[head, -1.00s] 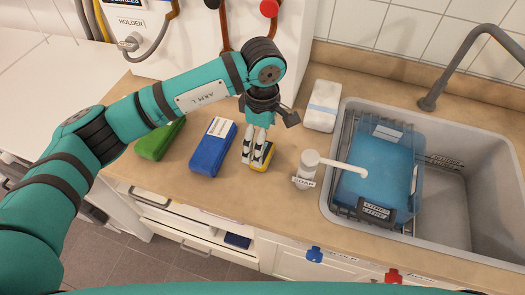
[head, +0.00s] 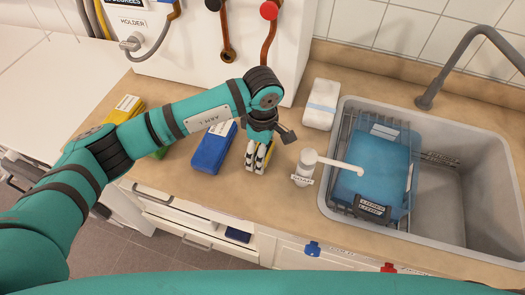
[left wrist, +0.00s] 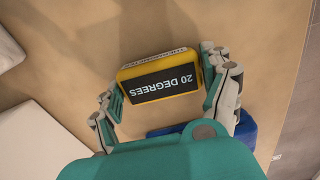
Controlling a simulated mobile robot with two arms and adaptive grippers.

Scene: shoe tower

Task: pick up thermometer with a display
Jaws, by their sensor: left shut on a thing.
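The thermometer is a small yellow block (left wrist: 150,94) with a black display (left wrist: 164,84) reading "20 DEGREES", in the middle of the left wrist view. My left gripper (left wrist: 163,94) is shut on it, with one finger at each side. In the head view my left gripper (head: 258,166) points down at the counter between the blue box and the soap dispenser. The thermometer is mostly hidden by the fingers there, and I cannot tell whether it is clear of the counter. My right gripper is not in view.
A blue box (head: 212,150) lies close left of the gripper. A yellow box (head: 124,108) and a green box are partly behind my arm. The soap dispenser (head: 305,168) stands to the right, beside the sink (head: 462,205). A white package (head: 321,105) lies behind it.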

